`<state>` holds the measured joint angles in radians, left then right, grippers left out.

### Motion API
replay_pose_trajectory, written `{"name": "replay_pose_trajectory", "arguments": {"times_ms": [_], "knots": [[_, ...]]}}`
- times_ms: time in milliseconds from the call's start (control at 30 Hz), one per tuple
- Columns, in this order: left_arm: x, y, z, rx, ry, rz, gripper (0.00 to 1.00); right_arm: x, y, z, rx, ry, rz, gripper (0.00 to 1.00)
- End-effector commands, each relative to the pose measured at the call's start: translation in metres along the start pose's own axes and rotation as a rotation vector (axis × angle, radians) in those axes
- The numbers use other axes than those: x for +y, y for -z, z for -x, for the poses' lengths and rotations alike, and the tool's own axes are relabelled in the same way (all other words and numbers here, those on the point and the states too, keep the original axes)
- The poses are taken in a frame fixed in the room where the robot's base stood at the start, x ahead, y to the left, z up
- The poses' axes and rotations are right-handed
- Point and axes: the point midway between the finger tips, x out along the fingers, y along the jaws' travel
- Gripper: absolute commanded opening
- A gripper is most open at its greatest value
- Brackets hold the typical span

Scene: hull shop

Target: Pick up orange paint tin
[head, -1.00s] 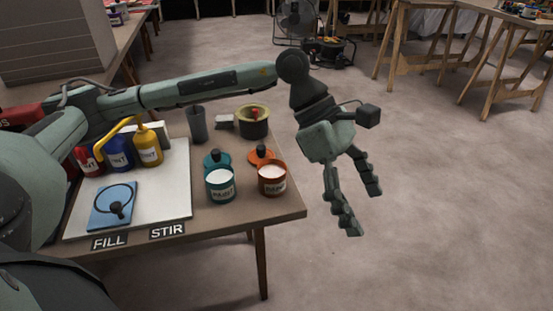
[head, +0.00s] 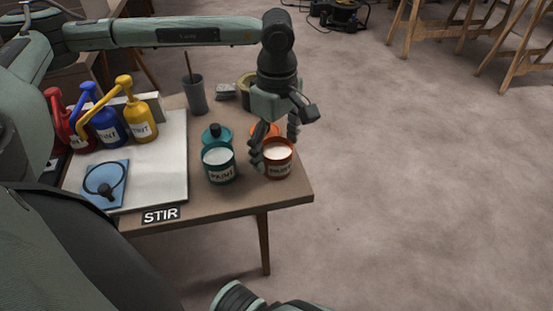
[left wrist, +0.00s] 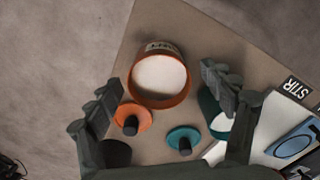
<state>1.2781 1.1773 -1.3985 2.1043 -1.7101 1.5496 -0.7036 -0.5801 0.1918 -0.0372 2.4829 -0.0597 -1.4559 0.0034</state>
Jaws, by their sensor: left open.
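The orange paint tin (head: 278,161) stands upright and open near the right edge of the table, with white paint inside. It also shows in the left wrist view (left wrist: 160,78). My left gripper (head: 275,149) is open over the tin, pointing down, and holds nothing. One finger is in front of the tin's left side in the head view, the other near its far right side. In the left wrist view my fingers (left wrist: 165,98) flank the tin, apart from it. The orange lid (left wrist: 132,118) lies just beside the tin, partly hidden in the head view.
A teal paint tin (head: 219,166) stands close left, with its teal lid (head: 215,134) behind. Red, blue and yellow pump bottles (head: 139,118) and a white board (head: 160,180) are further left. A dark cup (head: 195,96) stands behind.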

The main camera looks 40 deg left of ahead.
Motion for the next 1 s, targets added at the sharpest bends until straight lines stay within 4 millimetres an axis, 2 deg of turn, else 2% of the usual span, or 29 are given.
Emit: {"name": "replay_pose_trajectory", "arguments": {"times_ms": [300,800,1000], "knots": [[0.0004,-0.0001,-0.0058,-0.001,-0.002,0.000,0.80,-0.0005,0.0007,-0.0003,0.004,0.001,0.000,0.40],[0.0002,-0.0002,-0.0056,-0.001,-0.001,0.000,0.18,-0.0007,0.0009,-0.0004,0.004,0.001,0.001,0.40],[0.0004,-0.0003,-0.0050,-0.001,-0.002,0.000,0.18,-0.0008,0.0010,-0.0003,0.005,0.002,0.001,0.40]]}}
